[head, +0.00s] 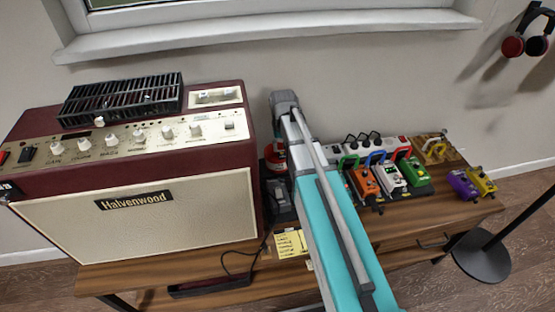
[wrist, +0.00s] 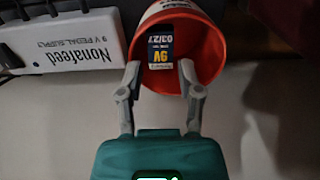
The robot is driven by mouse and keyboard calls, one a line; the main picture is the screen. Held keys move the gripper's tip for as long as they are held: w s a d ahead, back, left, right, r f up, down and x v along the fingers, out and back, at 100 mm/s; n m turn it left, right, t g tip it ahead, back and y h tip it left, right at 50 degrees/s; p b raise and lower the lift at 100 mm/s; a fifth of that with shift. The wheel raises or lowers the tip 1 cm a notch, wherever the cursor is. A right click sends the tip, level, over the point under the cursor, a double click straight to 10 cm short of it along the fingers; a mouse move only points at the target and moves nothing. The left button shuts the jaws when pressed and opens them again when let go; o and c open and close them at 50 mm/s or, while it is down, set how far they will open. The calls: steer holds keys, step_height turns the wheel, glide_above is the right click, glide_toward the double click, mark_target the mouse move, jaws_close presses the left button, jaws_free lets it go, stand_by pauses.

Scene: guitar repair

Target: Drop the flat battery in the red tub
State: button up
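The red tub (wrist: 205,55) fills the upper middle of the wrist view, its open mouth facing me. A battery (wrist: 160,48) with a dark blue, yellow and white label reading "9V" and "03/27" shows inside the tub's mouth. My gripper (wrist: 160,68) is open, its two grey fingertips apart at the tub's near rim. The battery shows between and beyond the tips, with a gap on each side. In the head view a small red piece, likely the tub (head: 275,161), shows left of my arm; my gripper is hidden there.
A white power supply (wrist: 70,35) lies left of the tub. In the head view the amplifier (head: 140,205) stands left on the wooden bench (head: 430,215). Several coloured pedals (head: 390,178) sit right of my arm. A yellow note (head: 290,243) is at the front.

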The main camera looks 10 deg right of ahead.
steer(key=shift+o, duration=1.3)
steer(key=shift+r, duration=0.2)
